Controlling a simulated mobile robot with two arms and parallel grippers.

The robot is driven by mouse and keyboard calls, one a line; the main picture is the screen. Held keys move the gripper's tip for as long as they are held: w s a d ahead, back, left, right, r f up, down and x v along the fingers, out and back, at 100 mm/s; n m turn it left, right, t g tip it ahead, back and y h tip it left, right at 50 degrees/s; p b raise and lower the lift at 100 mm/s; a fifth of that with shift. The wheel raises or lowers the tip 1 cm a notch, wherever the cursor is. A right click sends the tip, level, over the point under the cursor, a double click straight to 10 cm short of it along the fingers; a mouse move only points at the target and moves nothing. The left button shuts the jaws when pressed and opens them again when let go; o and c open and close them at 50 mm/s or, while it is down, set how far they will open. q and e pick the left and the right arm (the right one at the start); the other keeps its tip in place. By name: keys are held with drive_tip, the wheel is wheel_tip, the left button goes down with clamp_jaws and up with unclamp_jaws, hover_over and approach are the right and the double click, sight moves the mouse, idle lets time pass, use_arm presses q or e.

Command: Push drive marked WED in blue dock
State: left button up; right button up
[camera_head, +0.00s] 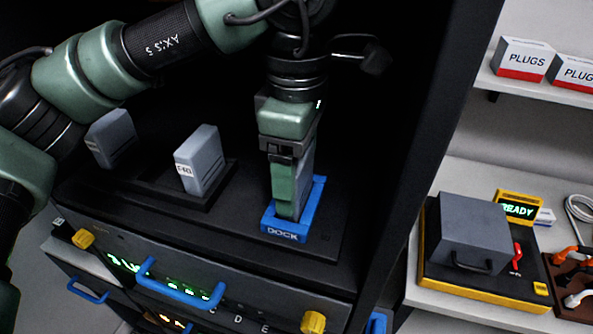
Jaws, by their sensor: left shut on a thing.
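My left gripper (290,192) points straight down over the blue dock (284,231) and is shut on a grey drive (305,172). The drive stands upright, and its lower end is inside the rim of the dock. The fingers hide most of the drive, and I cannot read any marking on it. I cannot tell whether it is fully seated. Two more grey drives stand upright in a dark rack to the left: one with a white label (203,160) too small to read surely, and one further left (110,138), partly behind my arm. My right gripper is not in view.
The dock and the rack (203,198) share a black shelf inside a dark cabinet, whose right wall (420,130) is close by. Below is a panel with a blue handle (180,285) and yellow knobs. A grey box on a yellow-edged base (472,235) stands on the right counter.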

use_arm(q)
drive_tip(key=shift+f+b, duration=0.35)
drive_tip(key=shift+b, duration=0.1)
idle(0.6)
drive_tip(key=o, duration=1.7)
drive_tip(key=shift+o, duration=0.3)
drive_tip(key=shift+r+p, duration=2.2)
drive_tip(key=shift+r, duration=1.3)
